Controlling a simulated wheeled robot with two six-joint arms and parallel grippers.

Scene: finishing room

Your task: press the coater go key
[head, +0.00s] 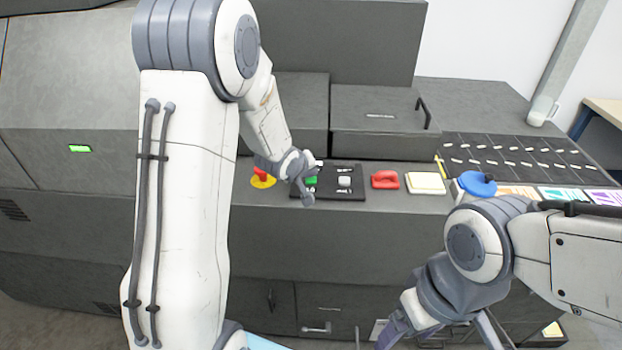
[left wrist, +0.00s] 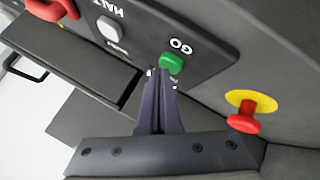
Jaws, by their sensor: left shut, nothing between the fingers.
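The green go key (head: 311,181) sits on a dark control panel (head: 352,193) on the front ledge of the coater. In the left wrist view the green key (left wrist: 171,63) has GO lettered beside it. My left gripper (head: 307,196) is shut and empty, its fingers pointing at the panel. In the left wrist view its fingertips (left wrist: 161,76) are right by the key's edge and overlap it slightly. I cannot tell whether they touch it. My right gripper (head: 440,338) is low at the bottom edge, fingers apart, away from the panel.
The white HALT key (head: 344,181) is beside the go key. A red stop button on a yellow disc (head: 263,183) is left of the panel. Right of it are a red handle-like item (head: 385,179), a pale pad (head: 425,183) and a blue round-topped object (head: 477,184).

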